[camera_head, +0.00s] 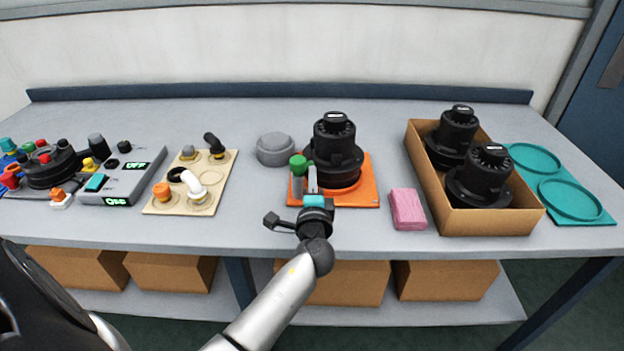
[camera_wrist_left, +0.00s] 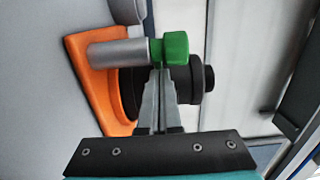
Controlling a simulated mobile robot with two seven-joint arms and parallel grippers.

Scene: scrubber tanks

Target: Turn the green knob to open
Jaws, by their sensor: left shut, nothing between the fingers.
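The green knob (camera_head: 298,163) tops a grey post at the left of an orange base (camera_head: 366,193). A black scrubber tank (camera_head: 334,150) stands upright on that base. My left gripper (camera_head: 312,180) is in front of the base, just right of the knob. In the left wrist view, the green knob (camera_wrist_left: 175,48) sits at the end of its grey cylinder (camera_wrist_left: 118,53), directly beyond the fingertips. The shut, empty fingers (camera_wrist_left: 160,75) reach the knob's near edge; I cannot tell whether they touch it. My right gripper is not in view.
A pink sponge (camera_head: 407,209) and a cardboard box (camera_head: 487,222) with two black tanks are to the right. A teal tray (camera_head: 541,173) is far right.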

